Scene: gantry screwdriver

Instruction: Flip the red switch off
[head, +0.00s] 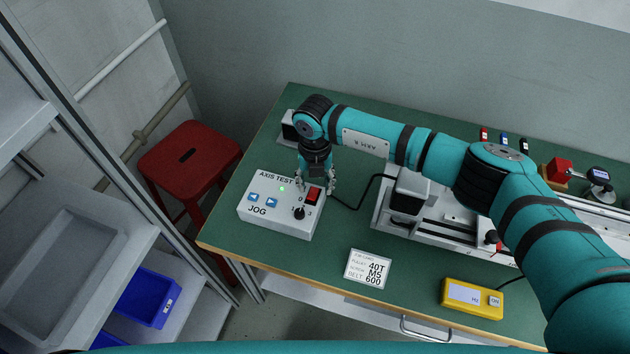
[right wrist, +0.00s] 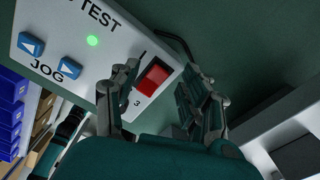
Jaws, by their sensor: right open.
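The red switch (head: 312,196) is a rocker on the top face of a white control box (head: 263,217) labelled "AXIS TEST" and "JOG". A green light (head: 281,188) on the box is lit. My right gripper (head: 317,186) points down at the switch end of the box, open and empty. In the right wrist view the red switch (right wrist: 152,76) shows between the two spread fingers (right wrist: 162,80), nearer the left one. I cannot tell whether a finger touches it, or which way the rocker is tipped. My left gripper is out of view.
A black cable runs from the box to a linear rail (head: 445,228). A label card (head: 368,269) and yellow meter (head: 471,299) lie in front. A red stool (head: 190,158) stands left.

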